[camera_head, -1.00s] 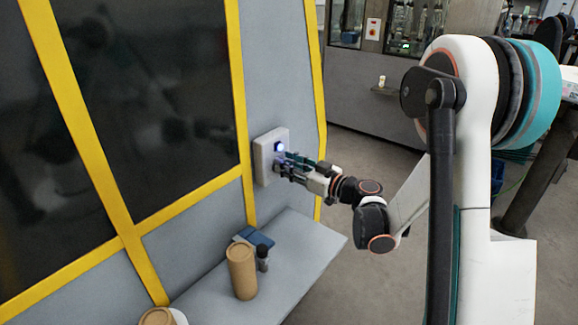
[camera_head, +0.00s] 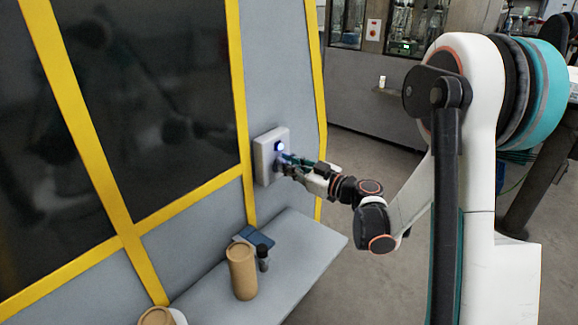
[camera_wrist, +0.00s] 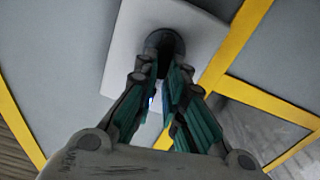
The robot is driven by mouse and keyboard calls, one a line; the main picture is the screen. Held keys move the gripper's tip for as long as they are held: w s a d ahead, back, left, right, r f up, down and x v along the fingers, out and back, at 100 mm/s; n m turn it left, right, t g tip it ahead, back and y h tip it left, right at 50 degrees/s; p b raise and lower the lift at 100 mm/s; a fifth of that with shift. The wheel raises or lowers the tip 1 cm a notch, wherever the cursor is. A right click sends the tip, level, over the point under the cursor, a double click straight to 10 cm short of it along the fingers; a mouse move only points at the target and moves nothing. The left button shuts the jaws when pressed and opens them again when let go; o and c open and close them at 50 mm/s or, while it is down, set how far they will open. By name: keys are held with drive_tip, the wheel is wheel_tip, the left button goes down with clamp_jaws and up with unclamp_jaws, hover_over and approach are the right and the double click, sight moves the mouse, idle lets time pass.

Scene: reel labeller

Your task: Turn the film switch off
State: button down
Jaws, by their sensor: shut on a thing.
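The film switch is a dark round knob (camera_wrist: 165,42) on a pale box (camera_head: 264,158) fixed to the grey machine wall. A blue-white light (camera_head: 279,147) glows on the box, just above the fingers in the head view. My gripper (camera_head: 284,165) reaches the box from the right. In the wrist view my gripper (camera_wrist: 163,75) has its teal-padded fingers close together, with their tips at the dark knob and shut on it. The fingers hide part of the knob, and its pointer direction cannot be made out.
A grey shelf (camera_head: 300,255) lies below the box. It carries a brown cylinder (camera_head: 242,272), a small dark bottle (camera_head: 262,258) and a blue item (camera_head: 256,237). Yellow frame bars (camera_head: 240,110) and dark windows cover the wall to the left. Open floor lies to the right.

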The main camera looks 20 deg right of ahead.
drive_tip(key=n+b, duration=0.1)
drive_tip(key=n, duration=0.3)
drive_tip(key=a+f+n+b, duration=0.1)
drive_tip(key=n, duration=0.3)
drive_tip(key=s+n+b, duration=0.1)
drive_tip(key=n, duration=0.3)
drive_tip(key=shift+a+f+n+b, duration=0.15)
drive_tip(key=shift+f+n+b, duration=0.1)
drive_tip(key=shift+n+b, duration=0.1)
drive_tip(key=shift+f+n+b, duration=0.25)
drive_tip(key=shift+n+b, duration=0.1)
drive_tip(key=shift+n, duration=1.3)
drive_tip(key=c, duration=1.7)
unclamp_jaws()
drive_tip(key=shift+o, duration=0.2)
